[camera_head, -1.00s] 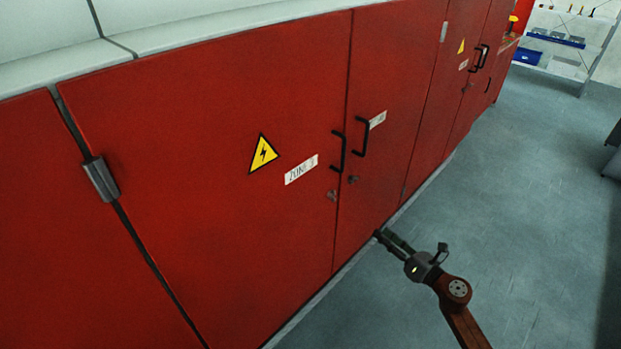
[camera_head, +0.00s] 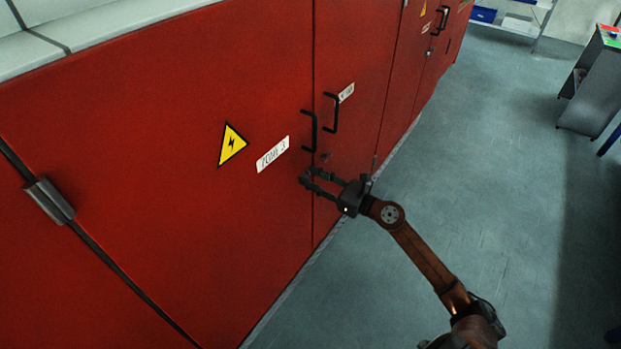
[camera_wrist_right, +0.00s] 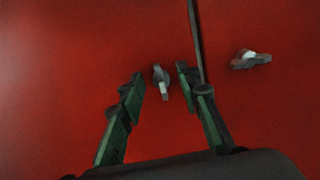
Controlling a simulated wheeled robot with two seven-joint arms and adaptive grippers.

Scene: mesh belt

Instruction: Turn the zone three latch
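The zone three latch (camera_wrist_right: 160,84) is a small grey knob on the red door (camera_head: 170,200), left of the door seam. In the right wrist view its grip points roughly up and down. My right gripper (camera_wrist_right: 160,73) is open, with one finger on each side of the latch; I cannot tell whether they touch it. In the head view my right gripper (camera_head: 307,178) is at the door, below the black handle (camera_head: 309,131), and largely hides this latch. The "ZONE 3" label (camera_head: 272,154) is left of the handle. My left gripper is not in view.
A second latch (camera_wrist_right: 250,60) sits right of the seam, its grip lying nearly sideways. A second black handle (camera_head: 332,113) is above it. A yellow warning triangle (camera_head: 232,145) is on the left door. The grey floor (camera_head: 480,180) beside the cabinets is clear.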

